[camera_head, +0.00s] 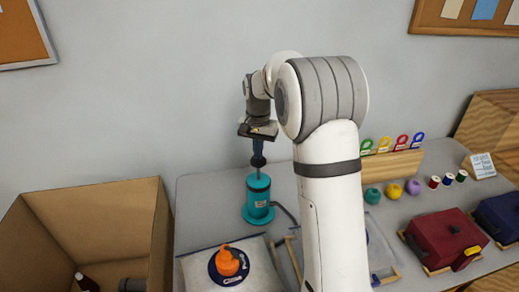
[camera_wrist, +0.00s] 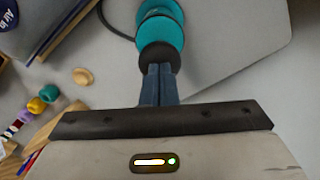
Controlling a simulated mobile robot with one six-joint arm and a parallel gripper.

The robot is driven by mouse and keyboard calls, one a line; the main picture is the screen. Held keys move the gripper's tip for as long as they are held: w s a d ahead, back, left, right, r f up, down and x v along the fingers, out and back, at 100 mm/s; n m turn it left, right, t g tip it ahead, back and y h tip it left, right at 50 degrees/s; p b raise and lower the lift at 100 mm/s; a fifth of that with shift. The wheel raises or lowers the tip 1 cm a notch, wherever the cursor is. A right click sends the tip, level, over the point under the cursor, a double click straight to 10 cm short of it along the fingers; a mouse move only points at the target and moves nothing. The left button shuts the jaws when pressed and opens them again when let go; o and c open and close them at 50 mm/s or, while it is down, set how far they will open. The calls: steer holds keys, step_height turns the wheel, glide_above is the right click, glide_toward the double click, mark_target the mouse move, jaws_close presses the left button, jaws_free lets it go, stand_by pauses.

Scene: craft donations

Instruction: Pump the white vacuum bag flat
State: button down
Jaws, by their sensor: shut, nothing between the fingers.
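The white vacuum bag (camera_head: 200,274) lies at the table's front left in the head view, with an orange cap (camera_head: 228,262) on a dark blue disc. The cap's printing is too small to read. A teal hand pump (camera_head: 257,198) stands upright behind the bag, with a dark knob (camera_head: 258,161) on its raised rod. My gripper (camera_head: 258,152) is shut and empty, pointing down right over the knob. In the wrist view my closed fingers (camera_wrist: 159,70) meet the pump's dark knob (camera_wrist: 158,54); whether they press on it I cannot tell.
A cardboard box (camera_head: 95,205) stands at the left. A black hose (camera_head: 285,212) runs right from the pump. Yarn balls (camera_head: 393,191), a tag rack (camera_head: 400,163), spools and maroon (camera_head: 440,240) and blue bundles fill the right. Pale table is clear left of the pump.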

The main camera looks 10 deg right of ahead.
mark_target(258, 162)
steer(key=shift+f+b, duration=1.3)
steer(key=shift+f, duration=1.25)
step_height(258, 162, up, 12)
steer(key=p, duration=0.8)
steer(key=shift+f, duration=0.35)
steer(key=shift+f+b, duration=3.2)
steer(key=shift+f, duration=2.35)
steer(key=shift+r, duration=0.1)
step_height(258, 162, up, 11)
steer(key=p, duration=0.8)
